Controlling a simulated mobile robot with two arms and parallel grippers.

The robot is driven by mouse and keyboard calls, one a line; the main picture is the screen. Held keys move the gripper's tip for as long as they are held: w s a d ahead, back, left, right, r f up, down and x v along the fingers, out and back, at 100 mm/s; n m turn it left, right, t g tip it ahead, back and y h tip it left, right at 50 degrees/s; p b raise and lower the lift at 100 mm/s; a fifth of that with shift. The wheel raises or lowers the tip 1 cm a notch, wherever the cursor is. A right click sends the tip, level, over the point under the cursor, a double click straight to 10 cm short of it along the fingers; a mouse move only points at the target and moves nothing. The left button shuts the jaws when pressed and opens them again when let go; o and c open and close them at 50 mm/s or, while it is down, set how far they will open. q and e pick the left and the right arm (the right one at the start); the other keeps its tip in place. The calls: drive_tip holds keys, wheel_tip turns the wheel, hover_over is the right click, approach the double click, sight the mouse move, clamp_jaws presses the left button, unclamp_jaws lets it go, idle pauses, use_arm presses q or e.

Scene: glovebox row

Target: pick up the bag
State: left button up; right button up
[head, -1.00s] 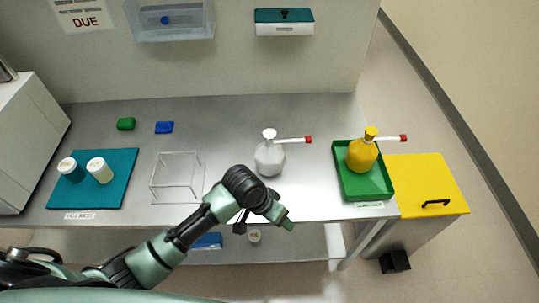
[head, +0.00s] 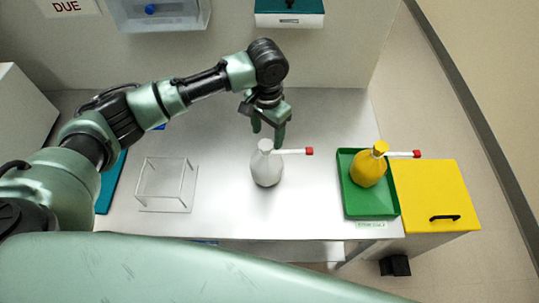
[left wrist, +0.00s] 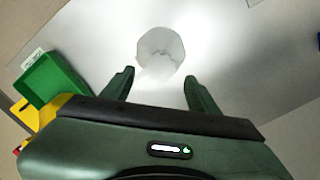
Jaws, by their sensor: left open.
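I cannot make out a bag in either view. A white squeeze bottle (head: 266,168) with a red-tipped spout stands upright on the steel bench. My left gripper (head: 267,130) is open and empty, pointing down, just behind and above the bottle in the head view. In the left wrist view a pale rounded thing (left wrist: 160,55), seemingly the white bottle, shows beyond and between the open fingers (left wrist: 160,88). The fingers do not hold it. My right gripper is not in view.
A yellow bottle (head: 369,167) stands in a green tray (head: 395,200) at right, beside a yellow-topped bin (head: 435,190). A clear open-frame stand (head: 165,209) is left of the white bottle. My left arm covers part of the teal mat (head: 106,198). Bare bench surrounds the white bottle.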

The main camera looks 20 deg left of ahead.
sight(266, 145)
use_arm(q)
drive_tip(key=shift+s+a+f+p, duration=0.1)
drive_tip(key=shift+s+f+p, duration=0.2)
drive_tip(key=shift+f, duration=0.35)
drive_tip(key=shift+s+f+p, duration=0.3)
drive_tip(key=shift+f, duration=0.3)
drive_tip(key=f, duration=0.1)
drive_tip(key=f+p, duration=0.1)
drive_tip(key=shift+w+f, duration=0.2)
drive_tip(key=shift+f, duration=0.2)
drive_tip(key=shift+w+f, duration=0.1)
drive_tip(key=shift+f, duration=0.65)
drive_tip(key=c, duration=1.2)
clamp_jaws()
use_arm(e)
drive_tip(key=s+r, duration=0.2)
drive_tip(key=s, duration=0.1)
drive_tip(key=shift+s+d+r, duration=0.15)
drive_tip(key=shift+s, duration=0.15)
